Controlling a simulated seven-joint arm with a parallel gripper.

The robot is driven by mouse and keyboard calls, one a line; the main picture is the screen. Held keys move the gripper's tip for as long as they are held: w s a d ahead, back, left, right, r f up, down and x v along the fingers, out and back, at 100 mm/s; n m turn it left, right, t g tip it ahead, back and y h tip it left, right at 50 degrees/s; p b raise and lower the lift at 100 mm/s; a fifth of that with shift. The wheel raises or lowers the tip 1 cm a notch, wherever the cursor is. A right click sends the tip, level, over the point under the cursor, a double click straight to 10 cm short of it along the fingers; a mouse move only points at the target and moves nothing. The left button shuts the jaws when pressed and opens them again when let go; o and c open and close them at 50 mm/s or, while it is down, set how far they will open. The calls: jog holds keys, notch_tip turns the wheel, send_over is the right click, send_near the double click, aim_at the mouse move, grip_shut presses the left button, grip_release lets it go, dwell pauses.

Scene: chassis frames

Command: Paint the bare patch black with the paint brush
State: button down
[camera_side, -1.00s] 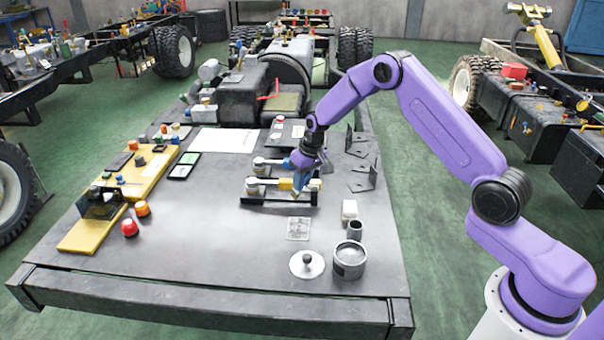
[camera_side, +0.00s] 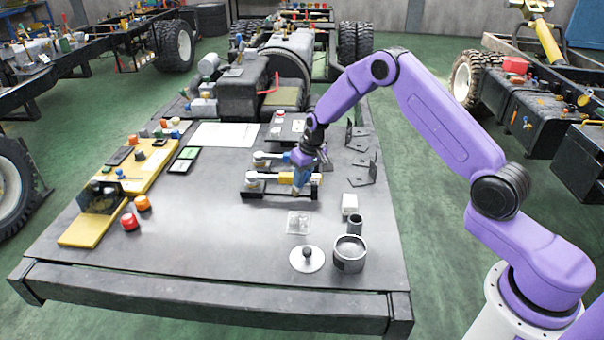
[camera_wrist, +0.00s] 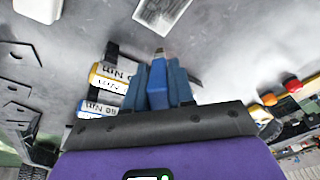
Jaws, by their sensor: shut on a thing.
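My gripper (camera_side: 299,178) is low over the front of the tool rack in the side view. In the wrist view my gripper (camera_wrist: 160,85) has its blue fingers shut on a slim blue-handled thing with a metal band and brownish tip, which looks like the paint brush (camera_wrist: 158,88). In the side view the brush is mostly hidden. A pale grey square, which looks like the bare patch (camera_side: 299,222), lies in front of the gripper, and shows at the top of the wrist view (camera_wrist: 168,10). A round grey can (camera_side: 349,264) stands open to its right; its contents are unclear.
A black rack (camera_side: 252,194) with white-headed, yellow- and blue-banded tools is beside my gripper. A round lid with a knob (camera_side: 308,260), a small cup (camera_side: 355,226) and a white block (camera_side: 349,204) sit near the can. Red (camera_side: 129,222) and orange knobs are at left. The front middle is clear.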

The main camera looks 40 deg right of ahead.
jog(key=x, duration=0.2)
jog(key=s+x, duration=0.1)
jog(key=x, duration=0.2)
jog(key=shift+d+f, duration=0.15)
jog(key=shift+f, duration=0.25)
jog(key=shift+s+f, duration=0.2)
jog(key=shift+f, duration=0.05)
jog(key=shift+s+a, duration=1.3)
jog(key=shift+a, duration=0.15)
jog(key=shift+w+d, duration=1.45)
jog(key=shift+w+r, duration=0.1)
jog(key=shift+r, duration=0.15)
jog(key=shift+w+a+v, duration=0.1)
jog(key=shift+w+v, duration=0.15)
jog(key=shift+v, duration=1)
jog(key=shift+w+a+v, duration=0.1)
jog(key=shift+w+v, duration=0.15)
jog(key=shift+v, duration=0.95)
jog(key=shift+w+a+v, duration=0.1)
jog(key=shift+w+v, duration=0.15)
jog(key=shift+v, duration=1)
jog(key=shift+s+d+r, duration=0.1)
jog(key=shift+s+r, duration=0.05)
jog(key=shift+r, duration=0.05)
